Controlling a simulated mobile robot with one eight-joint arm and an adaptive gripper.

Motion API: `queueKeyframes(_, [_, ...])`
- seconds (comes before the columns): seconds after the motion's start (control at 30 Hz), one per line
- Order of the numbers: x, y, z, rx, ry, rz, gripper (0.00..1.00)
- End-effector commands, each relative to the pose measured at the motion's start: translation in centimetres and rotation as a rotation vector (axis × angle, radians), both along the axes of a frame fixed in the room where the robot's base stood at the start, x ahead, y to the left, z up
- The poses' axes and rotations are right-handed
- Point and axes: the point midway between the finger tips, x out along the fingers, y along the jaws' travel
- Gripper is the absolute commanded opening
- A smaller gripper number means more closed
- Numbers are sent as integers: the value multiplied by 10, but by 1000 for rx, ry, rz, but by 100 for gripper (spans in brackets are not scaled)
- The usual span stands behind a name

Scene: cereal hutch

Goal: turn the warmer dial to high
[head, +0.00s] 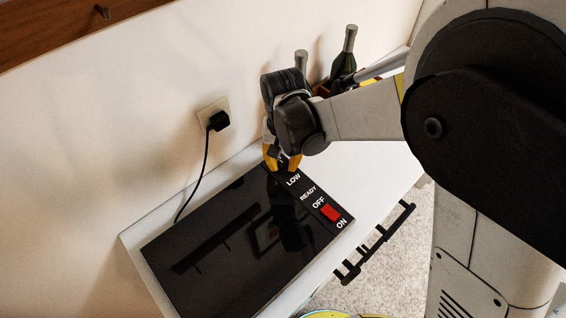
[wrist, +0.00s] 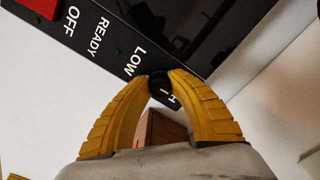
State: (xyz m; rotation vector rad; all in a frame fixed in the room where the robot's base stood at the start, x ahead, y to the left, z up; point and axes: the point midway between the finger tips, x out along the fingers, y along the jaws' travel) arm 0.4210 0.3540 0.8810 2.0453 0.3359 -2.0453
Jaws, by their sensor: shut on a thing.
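The warmer is a flat black glossy plate (head: 225,245) on the white counter, with a control strip along its right side. The strip reads LOW, READY, OFF and ON in the head view. The small black dial (wrist: 158,84) shows in the wrist view, beside LOW and partly covered label letters ending in H. My gripper (head: 282,162) is over the far end of the strip. Its yellow fingers (wrist: 160,80) are shut on the dial, one on each side. A short light mark shows on the dial; its exact setting cannot be told.
A red switch (head: 331,212) sits between OFF and ON on the strip. A black cord runs from the warmer's back to a wall plug (head: 218,121). Bottles (head: 345,55) stand behind my arm. Black drawer handles (head: 376,243) stick out along the counter's front. The wall is close behind.

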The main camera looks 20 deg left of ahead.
Motion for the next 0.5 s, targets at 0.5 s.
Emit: queueKeyframes(0.5, [0,0,0,0,0,-35,0])
